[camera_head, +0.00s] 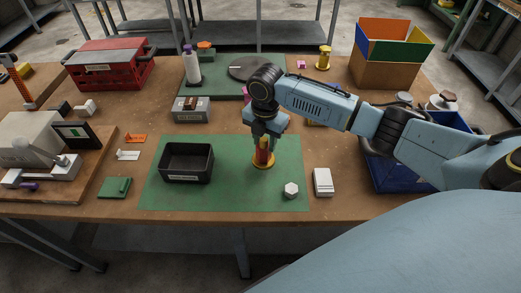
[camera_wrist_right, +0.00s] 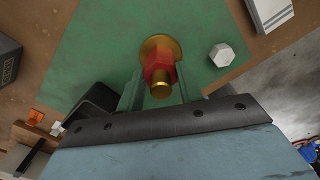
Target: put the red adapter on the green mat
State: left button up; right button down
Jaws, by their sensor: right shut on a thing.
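The red adapter (camera_head: 262,158) has a red hexagonal middle and brass ends with a round brass flange. It stands upright over the green mat (camera_head: 225,197), its flange at or just above the mat; I cannot tell if it touches. My right gripper (camera_head: 264,143) comes from above and is shut on it. In the right wrist view the red adapter (camera_wrist_right: 158,70) sits between the fingers, with the green mat (camera_wrist_right: 105,50) behind it. My left gripper is not in view.
On the mat stand a black bin (camera_head: 187,163) at left and a white hex nut (camera_head: 291,190) at right. A white box (camera_head: 323,182) lies right of the mat. A blue bin (camera_head: 385,180) is partly behind my right arm. The mat's front middle is clear.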

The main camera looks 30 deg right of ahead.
aim_at(265, 150)
jog(key=shift+f, duration=1.9)
jog(key=shift+f, duration=0.15)
jog(key=c, duration=0.9)
grip_release()
notch_tip(265, 150, up, 12)
jog(key=shift+r, duration=0.2)
